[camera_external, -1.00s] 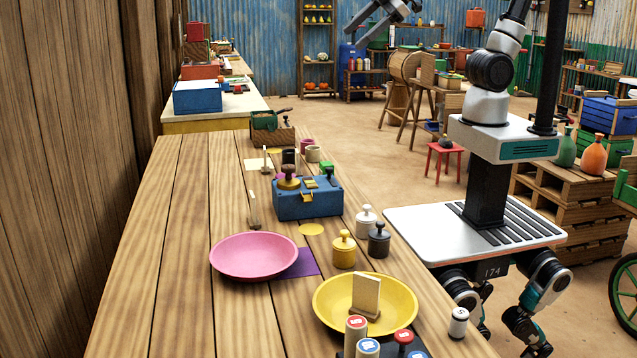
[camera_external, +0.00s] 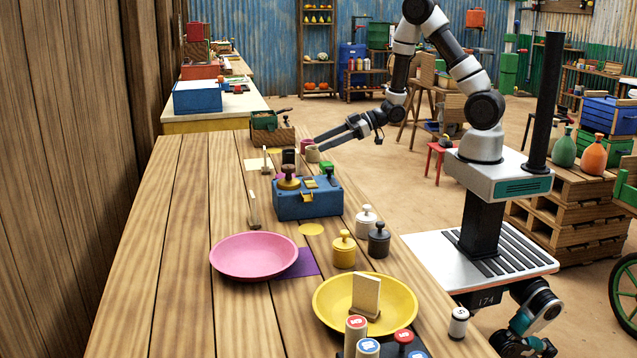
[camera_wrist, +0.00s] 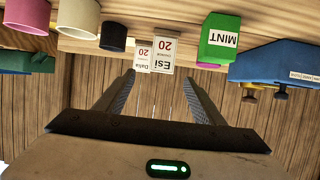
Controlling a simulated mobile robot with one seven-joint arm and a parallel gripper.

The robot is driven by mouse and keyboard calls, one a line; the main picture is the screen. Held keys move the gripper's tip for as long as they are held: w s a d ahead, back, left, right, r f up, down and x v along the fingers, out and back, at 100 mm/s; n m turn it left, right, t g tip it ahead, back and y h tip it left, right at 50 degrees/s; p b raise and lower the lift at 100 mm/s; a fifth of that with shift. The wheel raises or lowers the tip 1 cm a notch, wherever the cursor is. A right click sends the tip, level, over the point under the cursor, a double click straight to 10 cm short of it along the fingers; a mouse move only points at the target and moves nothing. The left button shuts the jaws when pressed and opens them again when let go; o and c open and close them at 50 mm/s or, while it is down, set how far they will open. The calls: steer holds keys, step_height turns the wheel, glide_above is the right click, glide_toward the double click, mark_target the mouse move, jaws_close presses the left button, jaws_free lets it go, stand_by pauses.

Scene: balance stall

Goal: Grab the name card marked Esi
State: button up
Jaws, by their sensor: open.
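The name card marked Esi (camera_wrist: 163,57) shows upside down in the wrist view, white with a 20 below the name. A second card, which seems to read Dalia (camera_wrist: 143,56), is right beside it on its left. My gripper (camera_wrist: 158,82) is open and empty, with the Esi card ahead between its fingertips, still apart from them. In the external view my gripper (camera_external: 319,144) is over the right edge of the bench near the cups. I cannot tell there which small upright card is Esi; one stands on a cream mat (camera_external: 254,165).
In the wrist view a green MINT block (camera_wrist: 219,38) and a blue box (camera_wrist: 275,62) are right of the cards. A black cup (camera_wrist: 113,37), a beige cup (camera_wrist: 78,18) and a pink cup (camera_wrist: 28,15) are left. A pink bowl (camera_external: 254,257) and yellow bowl (camera_external: 330,308) are nearer.

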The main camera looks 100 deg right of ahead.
mark_target(297, 163)
steer(key=x, duration=0.8)
steer(key=shift+w+f+b, duration=0.2)
steer(key=shift+w+b, duration=0.15)
steer(key=shift+a+x, duration=0.15)
steer(key=shift+x, duration=1.2)
steer(key=shift+a+x, duration=0.15)
steer(key=shift+x, duration=1.15)
steer(key=shift+w+r, duration=0.1)
steer(key=c, duration=1.1)
